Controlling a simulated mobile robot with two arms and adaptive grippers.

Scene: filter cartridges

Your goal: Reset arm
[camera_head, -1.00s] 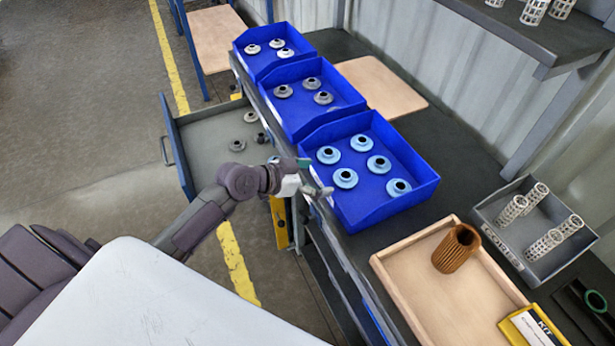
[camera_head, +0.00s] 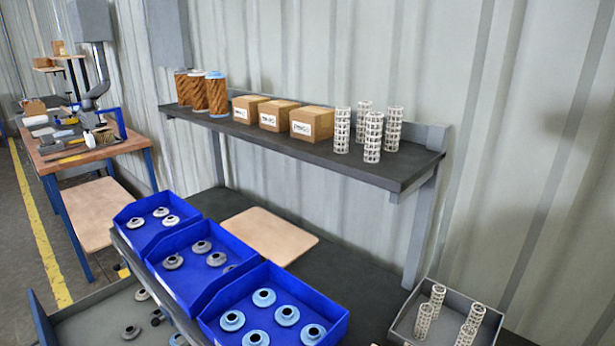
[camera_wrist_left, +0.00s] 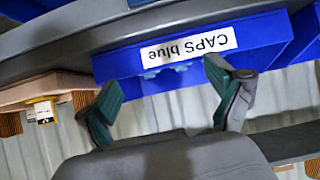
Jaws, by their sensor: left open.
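My left gripper (camera_wrist_left: 165,100) shows in the left wrist view, its two green-padded fingers spread wide with nothing between them. Beyond the fingers is a blue bin (camera_wrist_left: 120,62) labelled "CAPS blue". The left gripper and arm are out of the head view. In the head view the bin of blue caps (camera_head: 335,325) is at the bottom centre, holding several light-blue caps. Two more blue bins, with grey caps (camera_head: 172,262) and whiter caps (camera_head: 161,211), stand in a row behind it. My right gripper is in neither view.
A wall shelf (camera_head: 385,176) carries brown filters (camera_head: 217,94), cardboard boxes (camera_head: 312,124) and white mesh cores (camera_head: 373,138). A grey tray (camera_head: 405,325) with cores is at lower right. A wooden board (camera_head: 265,236) lies behind the bins.

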